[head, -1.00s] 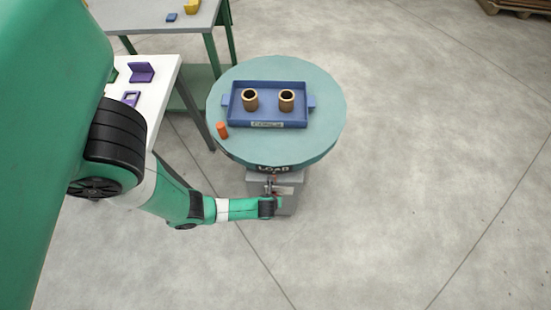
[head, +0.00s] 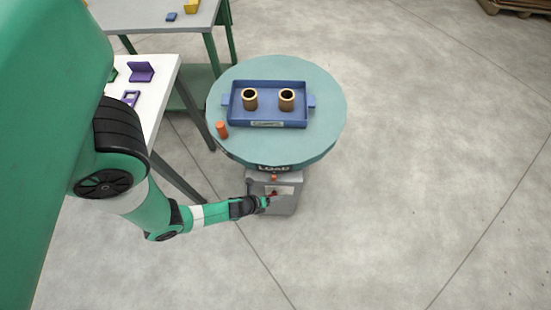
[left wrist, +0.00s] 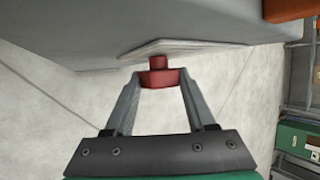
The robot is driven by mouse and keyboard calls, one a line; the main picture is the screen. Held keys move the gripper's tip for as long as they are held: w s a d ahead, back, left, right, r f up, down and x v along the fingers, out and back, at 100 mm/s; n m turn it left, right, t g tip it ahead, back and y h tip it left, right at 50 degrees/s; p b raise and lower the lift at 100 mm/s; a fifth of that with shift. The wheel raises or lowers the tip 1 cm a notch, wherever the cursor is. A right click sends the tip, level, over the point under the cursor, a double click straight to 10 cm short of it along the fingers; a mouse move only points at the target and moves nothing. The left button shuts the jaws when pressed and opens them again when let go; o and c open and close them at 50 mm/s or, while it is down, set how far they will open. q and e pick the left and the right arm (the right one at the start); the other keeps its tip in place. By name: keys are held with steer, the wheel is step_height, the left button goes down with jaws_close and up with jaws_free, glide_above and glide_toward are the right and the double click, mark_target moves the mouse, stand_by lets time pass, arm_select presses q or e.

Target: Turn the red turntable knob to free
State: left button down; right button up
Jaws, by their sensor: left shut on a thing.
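The red knob (left wrist: 158,77) sits on a pale plate (left wrist: 175,48) on the front of the grey pedestal (head: 285,203). In the left wrist view my left gripper (left wrist: 159,84) is shut on the knob, with one finger on each side of it. In the head view my left gripper (head: 265,202) reaches the pedestal front from the left, and the red knob (head: 273,194) shows small just beside it. The round teal turntable (head: 325,120) rests above the pedestal, with a LOAD label (head: 273,168) on its front edge. My right gripper is not in view.
A blue tray (head: 268,86) with two bronze sleeves (head: 250,100) lies on the turntable, next to an orange peg (head: 222,130). A white table (head: 158,90) with purple parts stands left.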

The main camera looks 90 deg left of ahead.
arm_select(q)
steer(key=shift+s+t, duration=0.1)
steer(key=shift+t, duration=0.4)
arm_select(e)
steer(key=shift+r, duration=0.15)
arm_select(q)
steer(key=shift+c, duration=1.1)
jaws_free()
